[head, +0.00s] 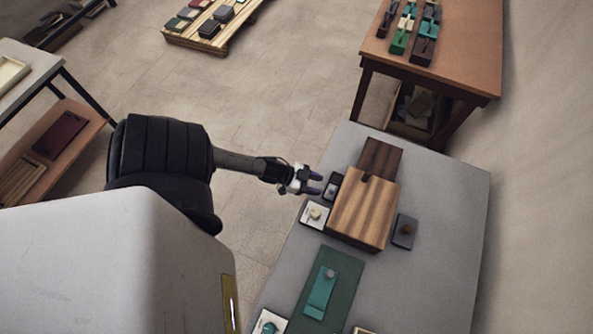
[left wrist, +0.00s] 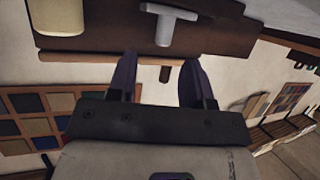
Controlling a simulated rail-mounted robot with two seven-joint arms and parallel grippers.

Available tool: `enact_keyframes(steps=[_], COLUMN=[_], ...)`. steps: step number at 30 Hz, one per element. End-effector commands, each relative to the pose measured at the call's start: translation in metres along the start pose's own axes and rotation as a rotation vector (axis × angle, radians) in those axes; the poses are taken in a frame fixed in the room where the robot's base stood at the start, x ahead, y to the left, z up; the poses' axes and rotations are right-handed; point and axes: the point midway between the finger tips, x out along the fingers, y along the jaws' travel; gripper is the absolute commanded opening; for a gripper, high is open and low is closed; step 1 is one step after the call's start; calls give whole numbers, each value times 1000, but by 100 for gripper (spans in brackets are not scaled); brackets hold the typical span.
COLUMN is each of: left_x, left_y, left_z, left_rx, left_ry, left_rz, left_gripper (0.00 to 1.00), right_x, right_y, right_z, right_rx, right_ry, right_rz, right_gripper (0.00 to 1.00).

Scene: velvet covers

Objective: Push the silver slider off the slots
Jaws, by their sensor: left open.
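In the left wrist view a silver-grey T-shaped piece (left wrist: 164,28), which looks like the silver slider, lies against a dark brown panel (left wrist: 105,25). My left gripper (left wrist: 160,80) is open below it in that view, its two dark fingers apart and apparently empty. The slider is too small to make out there, and no slots are clear. My right gripper is not in view.
The grey table (head: 445,200) also holds a white tile (head: 314,215) with a cream knob, a dark tile (head: 404,231) and a green mat (head: 342,270) with a teal piece (head: 320,292). The table is clear at right. A wooden table (head: 460,70) stands behind.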

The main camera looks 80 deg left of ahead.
Motion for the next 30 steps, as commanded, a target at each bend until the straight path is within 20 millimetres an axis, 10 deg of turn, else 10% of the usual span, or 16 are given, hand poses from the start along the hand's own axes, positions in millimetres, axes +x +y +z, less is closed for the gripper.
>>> enact_keyframes(steps=[15,30], left_x=[-83,-92], left_y=[0,0], left_z=[0,-1], left_rx=[0,1], left_ry=[0,2], left_rz=[2,1], left_gripper=[46,46], right_x=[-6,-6], right_y=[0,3], right_z=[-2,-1], right_rx=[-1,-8], right_ry=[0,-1], right_rz=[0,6], right_gripper=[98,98])
